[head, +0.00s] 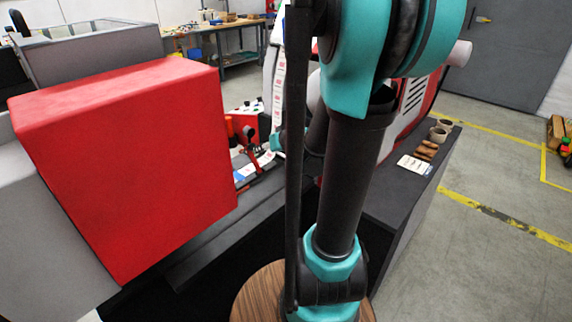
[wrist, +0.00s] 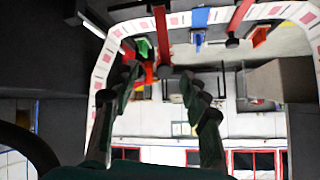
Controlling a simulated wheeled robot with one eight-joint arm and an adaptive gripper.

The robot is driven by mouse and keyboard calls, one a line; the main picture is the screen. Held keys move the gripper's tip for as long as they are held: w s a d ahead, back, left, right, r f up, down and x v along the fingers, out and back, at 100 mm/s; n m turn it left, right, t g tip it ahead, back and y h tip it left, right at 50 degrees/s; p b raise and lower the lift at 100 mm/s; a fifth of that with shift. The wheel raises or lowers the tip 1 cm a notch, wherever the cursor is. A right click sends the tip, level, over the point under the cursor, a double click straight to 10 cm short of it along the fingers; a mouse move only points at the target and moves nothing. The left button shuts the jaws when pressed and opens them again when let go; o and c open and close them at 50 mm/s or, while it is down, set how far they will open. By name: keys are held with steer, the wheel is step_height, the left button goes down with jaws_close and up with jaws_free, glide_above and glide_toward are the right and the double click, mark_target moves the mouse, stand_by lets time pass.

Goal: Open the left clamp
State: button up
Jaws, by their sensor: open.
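In the head view, a dark clamp-like part with a red lever (head: 252,142) stands on the machine bed, between the big red housing and my arm. The wrist view shows two red levers with dark ends, one near the middle (wrist: 161,35) and one further right (wrist: 239,20). I cannot tell for sure which belongs to the left clamp. My gripper (wrist: 163,82) is open, with its two dark fingers apart and nothing held between them. The nearer red lever's end lies close to the gap between the fingertips; no contact is clear.
A large red housing (head: 125,165) fills the left of the head view. A label strip (wrist: 135,27) curves around the work area in the wrist view. Small brown items (head: 427,149) and a label card (head: 414,164) lie on the dark bench at right. Floor at right is free.

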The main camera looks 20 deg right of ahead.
steer(key=s+d, duration=0.3)
steer(key=s, duration=0.7)
steer(key=shift+s+d, duration=0.15)
steer(key=shift+d, duration=0.1)
